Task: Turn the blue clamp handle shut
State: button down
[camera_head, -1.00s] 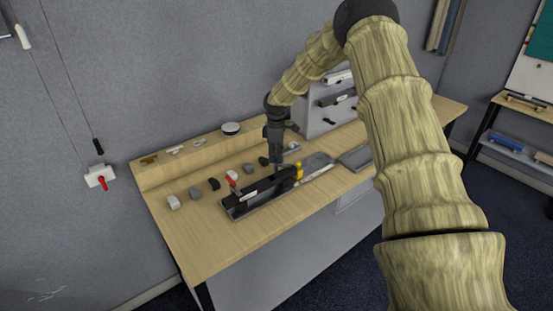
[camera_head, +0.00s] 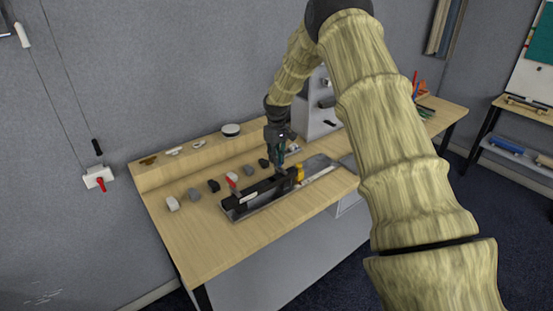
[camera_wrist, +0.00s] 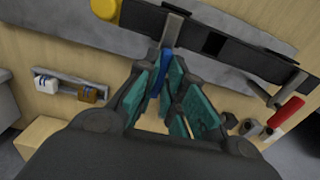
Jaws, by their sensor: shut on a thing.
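The blue clamp handle (camera_wrist: 164,68) is a narrow blue bar, seen in the wrist view between the teal pads of my gripper (camera_wrist: 164,80). My gripper is shut on it, and the pads cover part of it. The handle stands beside a long black clamp bar (camera_wrist: 238,42) with a grey metal bracket. In the head view my gripper (camera_head: 280,163) points down at the right part of the black clamp bar (camera_head: 252,194), near a yellow knob (camera_head: 299,174). The blue handle cannot be made out there.
A red-handled part (camera_head: 231,182) sits near the clamp's left end. Several small grey and black blocks (camera_head: 194,194) lie in a row behind it on the wooden table (camera_head: 190,245). A white-topped round item (camera_head: 231,130) stands on the back ledge. The front left tabletop is clear.

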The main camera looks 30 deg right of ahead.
jog(key=shift+w+r, duration=0.15)
jog(key=shift+w, duration=0.05)
dwell(0.4)
jog(key=c, duration=1.5)
grip_release()
notch_tip(320, 180, up, 12)
jog(key=shift+f, duration=0.15)
